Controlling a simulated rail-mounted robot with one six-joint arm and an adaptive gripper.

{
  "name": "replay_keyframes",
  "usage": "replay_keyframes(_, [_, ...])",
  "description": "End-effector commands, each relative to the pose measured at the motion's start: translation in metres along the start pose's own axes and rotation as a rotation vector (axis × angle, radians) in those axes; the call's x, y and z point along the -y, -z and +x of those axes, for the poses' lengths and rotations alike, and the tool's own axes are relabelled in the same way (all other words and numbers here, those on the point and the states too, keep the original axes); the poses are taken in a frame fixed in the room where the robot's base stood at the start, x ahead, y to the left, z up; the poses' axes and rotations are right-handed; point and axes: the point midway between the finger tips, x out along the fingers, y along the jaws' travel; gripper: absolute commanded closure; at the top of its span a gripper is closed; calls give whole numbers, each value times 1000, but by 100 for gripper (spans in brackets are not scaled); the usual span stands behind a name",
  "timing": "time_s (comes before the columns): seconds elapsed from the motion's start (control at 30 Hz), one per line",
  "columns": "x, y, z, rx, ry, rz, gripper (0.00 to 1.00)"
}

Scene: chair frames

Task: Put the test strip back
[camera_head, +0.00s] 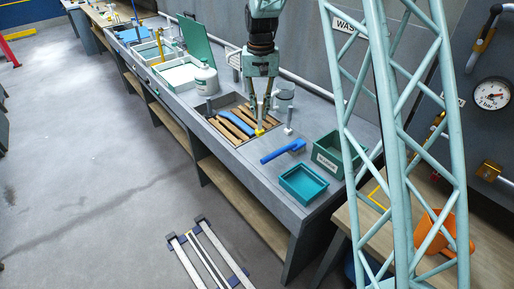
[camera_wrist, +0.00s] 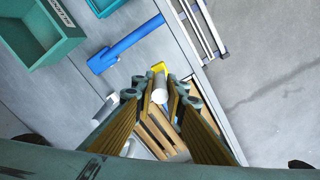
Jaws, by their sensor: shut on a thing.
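My gripper (camera_head: 261,122) points down over the near right corner of a recessed basin with wooden slats (camera_head: 221,127). In the wrist view its fingers (camera_wrist: 161,84) are closed around a small pale rod (camera_wrist: 160,92). A yellow piece (camera_wrist: 159,68) shows at the fingertips, and it also shows just under them in the head view (camera_head: 259,132). I cannot tell whether the rod and the yellow piece are one thing, nor whether either is the test strip. The fingers hide part of both.
A blue tool with a handle (camera_head: 283,151), a teal tray (camera_head: 304,185) and a green box (camera_head: 326,158) lie to the right. A second blue thing (camera_head: 236,123) rests on the slats. A small post (camera_head: 288,129) and a white bottle (camera_head: 205,80) stand nearby.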

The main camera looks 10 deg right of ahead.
Motion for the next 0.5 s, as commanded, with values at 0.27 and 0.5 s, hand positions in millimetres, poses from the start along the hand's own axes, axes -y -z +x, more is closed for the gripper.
replay_keyframes(0.27, [64, -17, 16, 2, 1, -45, 99])
replay_keyframes(0.5, [115, -36, 31, -1, 3, -80, 99])
